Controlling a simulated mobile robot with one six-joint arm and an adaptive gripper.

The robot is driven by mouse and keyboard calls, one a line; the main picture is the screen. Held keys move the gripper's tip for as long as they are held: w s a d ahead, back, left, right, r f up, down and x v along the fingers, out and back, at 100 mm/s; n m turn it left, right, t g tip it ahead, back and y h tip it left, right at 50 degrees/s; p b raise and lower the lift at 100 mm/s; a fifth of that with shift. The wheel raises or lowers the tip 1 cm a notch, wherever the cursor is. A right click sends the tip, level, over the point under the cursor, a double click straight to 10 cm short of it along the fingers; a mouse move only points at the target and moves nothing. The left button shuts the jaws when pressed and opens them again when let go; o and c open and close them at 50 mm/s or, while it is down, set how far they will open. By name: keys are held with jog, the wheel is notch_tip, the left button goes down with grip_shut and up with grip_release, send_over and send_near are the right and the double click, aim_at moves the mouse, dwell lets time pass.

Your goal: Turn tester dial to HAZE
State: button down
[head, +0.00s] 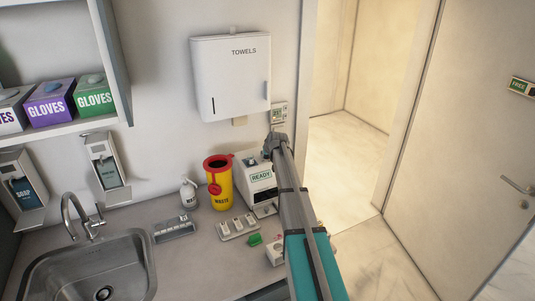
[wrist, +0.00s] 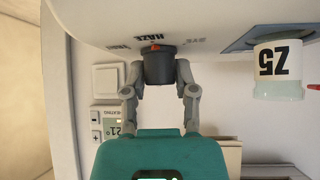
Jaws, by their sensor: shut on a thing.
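The white tester (head: 259,183) stands on the counter, with READY on its screen. Its face (wrist: 80,15) fills the top of the wrist view, upside down. My gripper (wrist: 159,80) is shut on the dark grey dial (wrist: 158,66), one finger on each side. The dial's orange-red mark (wrist: 153,47) is beside the HAZE label (wrist: 152,37), close to its middle. Other labels lie to either side, partly cut off or hard to read. In the head view my gripper (head: 274,147) is at the tester's upper right, and my arm hides the dial.
A yellow waste bin (head: 219,184) stands left of the tester. A tray of small items (head: 238,227) and a green object (head: 254,239) lie in front. A thermostat (wrist: 107,122) is on the wall.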

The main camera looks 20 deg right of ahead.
jog(key=shift+s+f, duration=0.1)
jog(key=shift+s, duration=0.1)
jog(key=shift+c, duration=2.4)
grip_release()
jog(key=shift+o, duration=0.4)
jog(key=shift+w, duration=0.1)
